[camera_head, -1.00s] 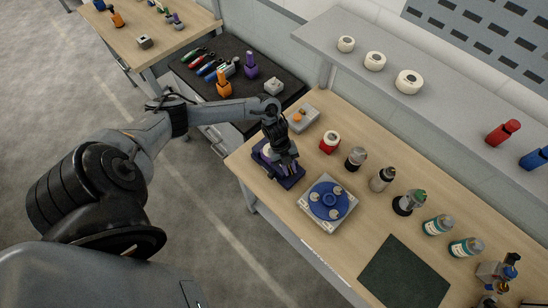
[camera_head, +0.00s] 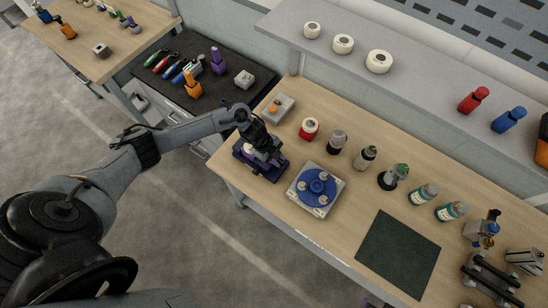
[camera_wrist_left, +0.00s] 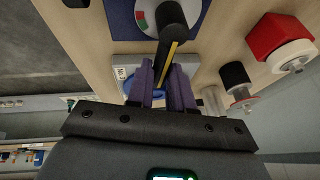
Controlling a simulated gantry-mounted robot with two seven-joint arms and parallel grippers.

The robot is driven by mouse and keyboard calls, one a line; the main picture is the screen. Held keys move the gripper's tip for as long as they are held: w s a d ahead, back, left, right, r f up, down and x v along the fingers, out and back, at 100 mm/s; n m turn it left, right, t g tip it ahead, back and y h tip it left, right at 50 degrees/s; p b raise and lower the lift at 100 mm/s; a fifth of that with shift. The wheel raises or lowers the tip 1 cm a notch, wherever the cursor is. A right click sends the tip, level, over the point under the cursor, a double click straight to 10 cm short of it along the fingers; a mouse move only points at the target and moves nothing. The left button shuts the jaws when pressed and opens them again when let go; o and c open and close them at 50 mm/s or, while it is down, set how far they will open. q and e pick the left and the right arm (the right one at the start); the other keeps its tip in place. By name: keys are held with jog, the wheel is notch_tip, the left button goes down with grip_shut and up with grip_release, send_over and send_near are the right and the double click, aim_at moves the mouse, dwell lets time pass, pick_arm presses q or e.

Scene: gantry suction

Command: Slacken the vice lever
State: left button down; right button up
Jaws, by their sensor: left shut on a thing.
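The vice (camera_head: 242,158) has a dark blue-purple base at the bench's left end. Its upper part is largely hidden by my left gripper (camera_head: 264,152). In the left wrist view the vice's blue base (camera_wrist_left: 122,18) shows beside a round pale dial with red and green marks (camera_wrist_left: 143,18). A black lever with a yellow stripe (camera_wrist_left: 170,42) runs from the dial down between the purple fingers of my left gripper (camera_wrist_left: 163,78). The gripper is shut on this lever. My right gripper is not in view.
A blue round fixture on a grey plate (camera_head: 317,187) stands close right of the vice. Behind are a grey box with an orange button (camera_head: 279,107), a red-based item (camera_head: 309,129) and several bottles. A dark green mat (camera_head: 398,253) lies bare at the front right.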

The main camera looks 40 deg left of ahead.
pick_arm(q)
jog(key=c, duration=1)
grip_release()
jog(key=v, duration=1)
jog(key=shift+s+a+r, duration=0.1)
jog(key=shift+a+r, duration=0.05)
jog(key=shift+r, duration=0.2)
